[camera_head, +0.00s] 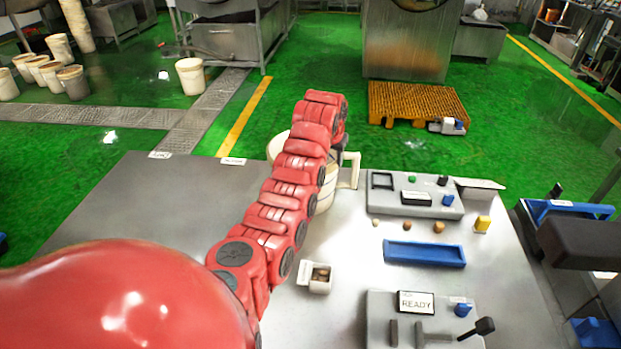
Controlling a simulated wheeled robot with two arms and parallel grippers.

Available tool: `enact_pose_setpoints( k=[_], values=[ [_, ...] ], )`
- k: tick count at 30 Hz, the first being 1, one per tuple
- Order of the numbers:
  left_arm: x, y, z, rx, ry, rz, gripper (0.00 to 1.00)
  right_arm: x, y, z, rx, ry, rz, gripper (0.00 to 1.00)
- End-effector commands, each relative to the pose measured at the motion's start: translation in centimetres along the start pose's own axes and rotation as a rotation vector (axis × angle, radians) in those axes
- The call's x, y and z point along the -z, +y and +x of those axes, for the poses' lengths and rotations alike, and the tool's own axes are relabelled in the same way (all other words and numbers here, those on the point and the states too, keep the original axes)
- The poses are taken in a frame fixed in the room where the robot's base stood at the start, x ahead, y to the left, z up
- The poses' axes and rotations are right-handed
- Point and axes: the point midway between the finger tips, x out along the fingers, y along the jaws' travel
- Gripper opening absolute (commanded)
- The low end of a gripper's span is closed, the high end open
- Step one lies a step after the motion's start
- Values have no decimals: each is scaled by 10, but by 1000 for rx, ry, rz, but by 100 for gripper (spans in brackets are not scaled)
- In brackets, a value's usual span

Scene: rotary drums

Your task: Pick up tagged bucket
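A cream bucket (326,190) stands at the far side of the grey metal table, mostly hidden behind my red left arm. Its pale rim shows left of the arm, and a squarish cream handle (352,172) sticks out to the right. I cannot make out a tag on it. My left arm reaches from the lower left across the table to the bucket. My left gripper (340,145) is a small dark shape at the arm's far end, by the bucket's upper part. Its fingers are hidden, so neither opening nor contact shows. My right gripper is out of view.
Right of the bucket are a grey panel (414,197), a blue tray (425,254), small round pieces and a yellow block (482,224). A small box (317,278) and a "READY" panel (416,302) are nearer. The table's left part (130,215) is bare. Other buckets (190,76) stand on the floor.

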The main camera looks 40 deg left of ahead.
Motion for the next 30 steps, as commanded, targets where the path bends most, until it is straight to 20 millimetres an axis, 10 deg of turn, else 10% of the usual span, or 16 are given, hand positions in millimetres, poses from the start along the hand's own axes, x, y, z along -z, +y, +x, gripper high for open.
enact_pose_setpoints(
  k=[30],
  values=[
    [0,3,66,1,5,1,38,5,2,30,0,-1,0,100]
  ],
)
